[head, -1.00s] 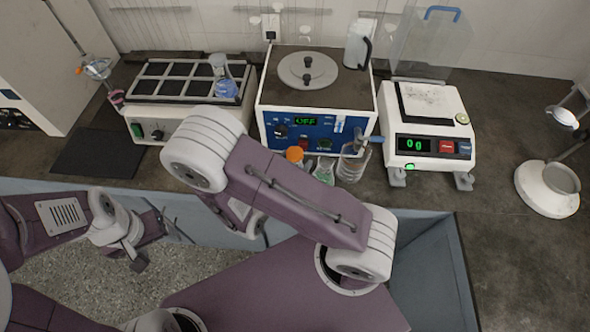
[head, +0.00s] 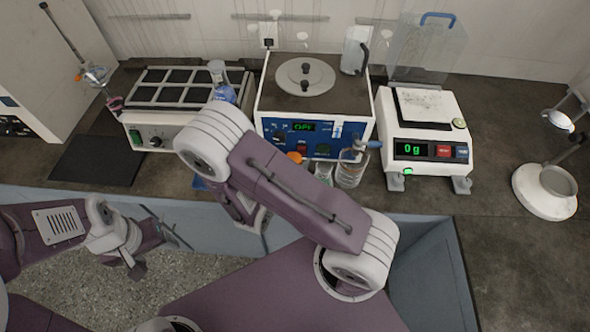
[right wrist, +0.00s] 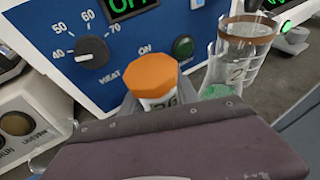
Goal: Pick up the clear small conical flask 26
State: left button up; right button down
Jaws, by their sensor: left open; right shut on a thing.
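A small vessel with an orange cap (right wrist: 152,75) stands in front of the blue-fronted hot plate in the right wrist view. Its white label seems to read "26", partly covered; its lower body is hidden, so I cannot tell its shape. My right gripper (right wrist: 160,98) is shut on it, with grey fingers at both sides. In the head view the orange cap (head: 295,157) shows just past my right arm, which hides that gripper. My left gripper (head: 157,252) is open and empty, low at the left, in front of the bench.
Beside the capped vessel stand a small glass with green contents (right wrist: 217,93) and a clear beaker (right wrist: 243,52), very close. A blue-liquid flask (head: 224,91) is on the shaker (head: 157,123).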

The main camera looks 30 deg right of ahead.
jog(key=shift+r, duration=0.1)
notch_tip(320, 180, up, 18)
jog(key=p, duration=0.4)
dwell(0.5)
dwell(0.4)
